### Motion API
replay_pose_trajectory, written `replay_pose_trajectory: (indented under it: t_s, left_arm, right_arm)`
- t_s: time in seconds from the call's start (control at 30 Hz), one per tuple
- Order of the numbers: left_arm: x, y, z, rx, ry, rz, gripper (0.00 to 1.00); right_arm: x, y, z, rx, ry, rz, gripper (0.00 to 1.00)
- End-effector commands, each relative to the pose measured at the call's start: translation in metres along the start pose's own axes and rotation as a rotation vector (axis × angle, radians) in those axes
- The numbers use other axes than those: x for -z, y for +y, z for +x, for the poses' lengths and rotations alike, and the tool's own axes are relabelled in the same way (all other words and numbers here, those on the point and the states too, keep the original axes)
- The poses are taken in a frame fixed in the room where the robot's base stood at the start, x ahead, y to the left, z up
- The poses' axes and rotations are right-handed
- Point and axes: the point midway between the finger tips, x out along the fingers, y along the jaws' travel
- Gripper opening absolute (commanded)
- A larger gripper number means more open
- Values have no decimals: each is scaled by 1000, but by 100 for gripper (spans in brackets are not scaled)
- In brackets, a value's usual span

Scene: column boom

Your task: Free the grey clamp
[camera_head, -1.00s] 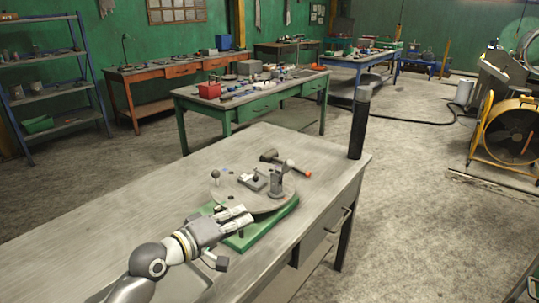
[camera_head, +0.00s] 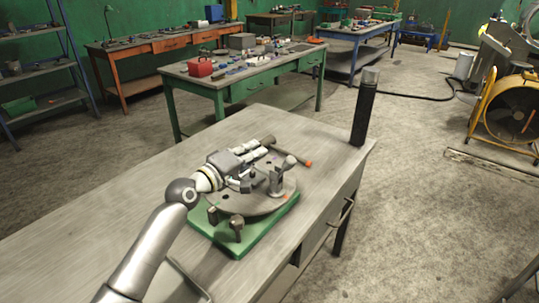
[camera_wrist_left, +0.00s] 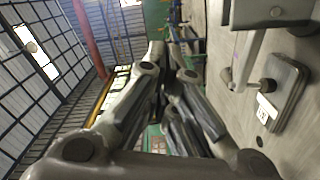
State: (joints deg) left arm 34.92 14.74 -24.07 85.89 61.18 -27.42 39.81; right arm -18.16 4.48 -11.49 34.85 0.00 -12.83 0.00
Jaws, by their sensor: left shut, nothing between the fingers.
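A grey round plate (camera_head: 246,207) lies on a green base (camera_head: 262,234) on the workbench. An upright grey clamp-like part (camera_head: 276,182) stands on the plate's right side. Dark smaller pieces left of it are partly hidden by my gripper. My left gripper (camera_head: 265,149) is shut and empty, above the far part of the plate, pointing toward the far right, left of the upright part. Whether it touches anything cannot be told. In the left wrist view its fingers (camera_wrist_left: 164,72) are close together. A grey part (camera_wrist_left: 288,93) with a white label shows at right. My right gripper is out of view.
A hammer's orange-tipped handle (camera_head: 308,163) lies just behind the plate. Dark knobs (camera_head: 237,228) stand at the base's front left. A black post (camera_head: 363,112) rises at the bench's far right corner. The bench's left part (camera_head: 110,200) is clear.

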Motion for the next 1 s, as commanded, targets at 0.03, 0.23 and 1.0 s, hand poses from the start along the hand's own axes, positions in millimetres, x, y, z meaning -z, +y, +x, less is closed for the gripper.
replay_pose_trajectory:
  t_s: [0.03,0.23,1.0]
  left_arm:
    - [0,1,9,1,-1,0,0]
    - [-27,2,17,1,-2,-2,0]
    - [-43,1,20,3,0,40,0]
  right_arm:
    - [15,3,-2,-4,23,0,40]
    - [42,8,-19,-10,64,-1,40]
    - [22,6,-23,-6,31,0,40]
